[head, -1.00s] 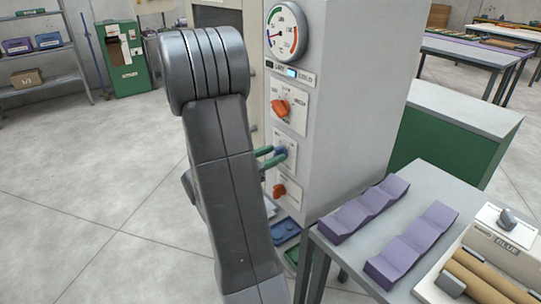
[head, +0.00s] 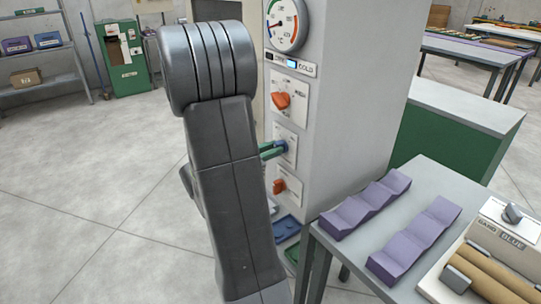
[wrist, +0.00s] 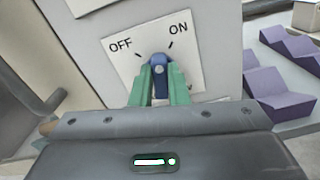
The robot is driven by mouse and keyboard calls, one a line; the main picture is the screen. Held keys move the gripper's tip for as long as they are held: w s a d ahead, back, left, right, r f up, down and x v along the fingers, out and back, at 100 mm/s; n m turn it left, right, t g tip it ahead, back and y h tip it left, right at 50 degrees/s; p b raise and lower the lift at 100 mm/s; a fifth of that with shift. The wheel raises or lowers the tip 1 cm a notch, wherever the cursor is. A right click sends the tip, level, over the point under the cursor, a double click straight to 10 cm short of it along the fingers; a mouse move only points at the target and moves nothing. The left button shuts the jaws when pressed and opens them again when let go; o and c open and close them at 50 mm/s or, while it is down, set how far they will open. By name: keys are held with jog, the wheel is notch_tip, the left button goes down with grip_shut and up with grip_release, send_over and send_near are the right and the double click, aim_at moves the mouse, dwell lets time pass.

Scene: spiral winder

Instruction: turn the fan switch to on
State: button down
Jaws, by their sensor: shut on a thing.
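The fan switch is a blue knob (wrist: 158,62) on a white plate (wrist: 122,58) marked OFF on the left and ON on the right. In the wrist view the knob stands roughly upright, between the two marks. My gripper (wrist: 158,78) has green fingers, one on each side of the knob, shut on it. In the head view my gripper (head: 274,149) reaches the middle plate on the grey cabinet (head: 345,120). There the fingers and my arm hide most of the knob.
A round gauge (head: 286,24) is at the top. A table (head: 420,185) with purple wavy blocks (head: 366,204) stands close on the right. The floor at left is clear.

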jog(key=m+b, duration=0.1)
jog(key=b, duration=0.1)
jog(key=m+b, duration=0.4)
jog(key=b, duration=0.1)
jog(key=shift+s+d+f, duration=0.1)
jog(key=shift+s+f, duration=0.05)
jog(key=shift+f, duration=0.1)
jog(key=shift+r+m, duration=0.1)
jog(key=shift+m, duration=0.2)
jog(key=c, duration=1.4)
grip_release()
jog(key=v, duration=1.4)
jog(key=shift+d+r, duration=0.1)
jog(key=x, duration=1.3)
jog(key=shift+w+d, duration=0.3)
